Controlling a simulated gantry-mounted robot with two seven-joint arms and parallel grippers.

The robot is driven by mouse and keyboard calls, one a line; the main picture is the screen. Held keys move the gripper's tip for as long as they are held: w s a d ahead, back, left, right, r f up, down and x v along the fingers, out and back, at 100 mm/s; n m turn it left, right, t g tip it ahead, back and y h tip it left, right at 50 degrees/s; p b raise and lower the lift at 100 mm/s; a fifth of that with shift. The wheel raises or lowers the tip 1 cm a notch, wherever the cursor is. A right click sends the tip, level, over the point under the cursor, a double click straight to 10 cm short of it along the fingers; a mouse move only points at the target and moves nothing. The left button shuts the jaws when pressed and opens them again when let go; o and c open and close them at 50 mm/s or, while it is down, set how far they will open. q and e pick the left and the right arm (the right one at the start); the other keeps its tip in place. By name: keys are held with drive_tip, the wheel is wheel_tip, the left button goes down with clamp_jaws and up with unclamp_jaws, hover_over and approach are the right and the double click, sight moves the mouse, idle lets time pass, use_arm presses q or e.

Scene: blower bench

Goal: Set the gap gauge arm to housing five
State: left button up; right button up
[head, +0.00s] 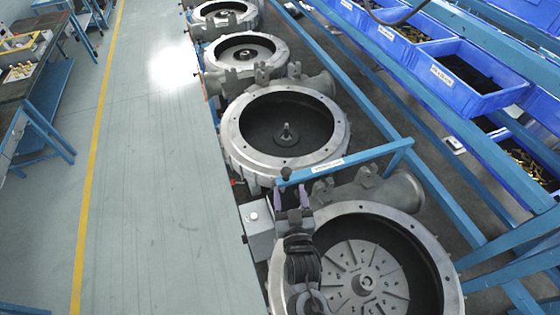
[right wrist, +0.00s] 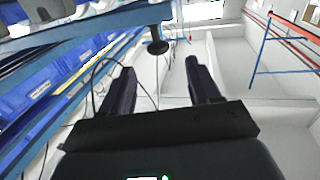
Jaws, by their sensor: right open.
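The gap gauge arm (head: 350,160) is a blue bar with a white label, lying across between the nearest housing (head: 447,268) and the housing behind it (head: 230,125). Its black knob (head: 286,173) is at its left end. In the right wrist view the blue bar (right wrist: 90,22) crosses the top and the knob (right wrist: 157,47) hangs below it. My right gripper (head: 293,192) is open, just short of the knob, with its fingers pointing toward it. In the wrist view the knob shows beyond and between the fingertips (right wrist: 160,70), apart from them. My left gripper is not in view.
More round housings (head: 245,52) run in a row to the back. A grey box (head: 258,228) stands left of my right gripper. Blue bins (head: 460,75) line the right side behind blue rails. The floor aisle (head: 150,190) at left is clear.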

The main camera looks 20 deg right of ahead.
sight(287, 176)
drive_tip(key=x, duration=0.5)
drive_tip(key=shift+d+r, duration=0.1)
drive_tip(key=b+x, duration=0.2)
drive_tip(key=x, duration=0.1)
drive_tip(key=shift+w+f, duration=0.2)
use_arm(q)
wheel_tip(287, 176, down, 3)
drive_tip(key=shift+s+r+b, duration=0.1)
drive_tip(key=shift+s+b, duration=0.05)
drive_tip(key=shift+b, duration=0.15)
use_arm(e)
drive_tip(key=shift+x, duration=0.8)
drive_tip(key=shift+r, duration=0.1)
drive_tip(key=shift+c, duration=0.4)
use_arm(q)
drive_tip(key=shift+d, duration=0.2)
use_arm(e)
drive_tip(key=shift+r, duration=0.1)
clamp_jaws()
